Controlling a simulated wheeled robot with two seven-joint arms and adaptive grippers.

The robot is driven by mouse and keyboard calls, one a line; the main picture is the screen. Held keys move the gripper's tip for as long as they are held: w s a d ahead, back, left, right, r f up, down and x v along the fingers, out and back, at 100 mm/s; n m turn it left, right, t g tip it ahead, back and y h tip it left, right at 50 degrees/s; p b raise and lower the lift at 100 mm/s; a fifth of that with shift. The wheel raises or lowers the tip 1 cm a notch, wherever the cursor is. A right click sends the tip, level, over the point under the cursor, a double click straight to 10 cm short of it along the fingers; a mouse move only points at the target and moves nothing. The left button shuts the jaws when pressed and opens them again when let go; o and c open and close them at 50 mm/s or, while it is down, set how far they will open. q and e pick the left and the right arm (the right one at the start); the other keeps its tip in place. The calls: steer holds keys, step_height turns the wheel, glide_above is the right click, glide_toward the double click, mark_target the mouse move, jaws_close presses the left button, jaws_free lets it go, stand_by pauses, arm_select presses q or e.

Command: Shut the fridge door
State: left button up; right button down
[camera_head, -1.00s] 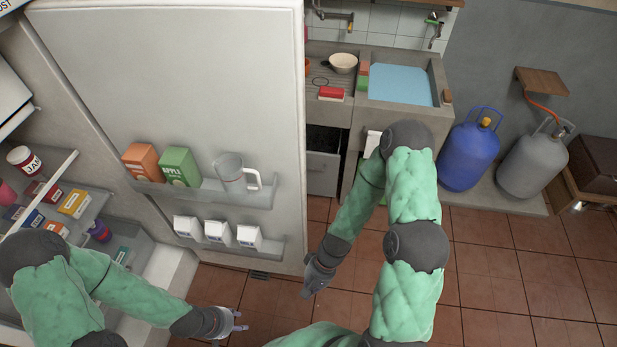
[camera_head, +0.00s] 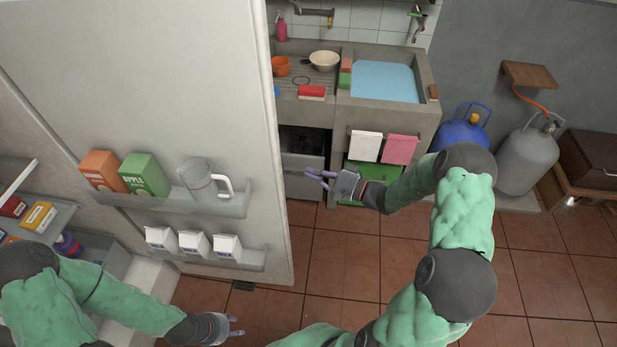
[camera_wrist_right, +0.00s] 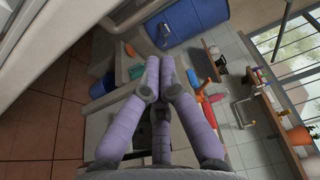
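The fridge door (camera_head: 150,70) stands wide open, its inner side facing me and its free edge at the right. Its racks hold an orange carton (camera_head: 103,170), a green carton (camera_head: 144,174), a clear jug (camera_head: 197,178) and white cartons (camera_head: 193,243). The fridge interior (camera_head: 110,257) shows at the lower left. My left gripper (camera_head: 235,327) is empty with fingers apart, low in front of the door.
A sink counter (camera_head: 350,110) stands behind, with a pink towel (camera_head: 400,149) and a white towel (camera_head: 366,146) hanging in front. A blue gas bottle (camera_head: 462,133) and a grey one (camera_head: 527,160) stand at the right. The tiled floor (camera_head: 335,265) right of the door is clear.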

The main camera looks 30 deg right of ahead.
steer(key=w+a+b, duration=0.2)
steer(key=w+a, duration=0.1)
steer(key=a, duration=0.4)
steer(key=shift+s+a, duration=0.1)
stand_by(0.4)
